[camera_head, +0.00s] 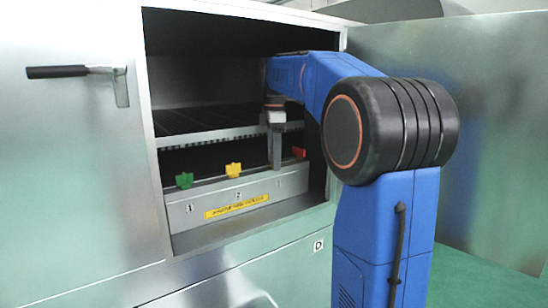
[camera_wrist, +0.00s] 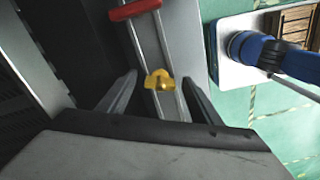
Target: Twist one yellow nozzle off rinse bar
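The rinse bar (camera_head: 250,190) is a grey bar low inside the open cabinet. A yellow nozzle (camera_head: 233,170) stands on it between a green nozzle (camera_head: 184,180) and a red nozzle (camera_head: 299,153). My gripper (camera_head: 276,167) points down at the bar, between the yellow and red nozzles in the head view. In the wrist view its fingers (camera_wrist: 160,76) are spread apart. The yellow nozzle (camera_wrist: 159,80) shows between the fingertips there, with no clear contact. The red nozzle (camera_wrist: 135,9) is at the top. The green nozzle is out of the wrist view.
A dark shelf (camera_head: 205,120) with a metal front edge is above the bar, close to my arm. The cabinet opening frames my arm on both sides. An open door (camera_head: 490,130) stands at the right, and a door with a black handle (camera_head: 57,72) is at the left.

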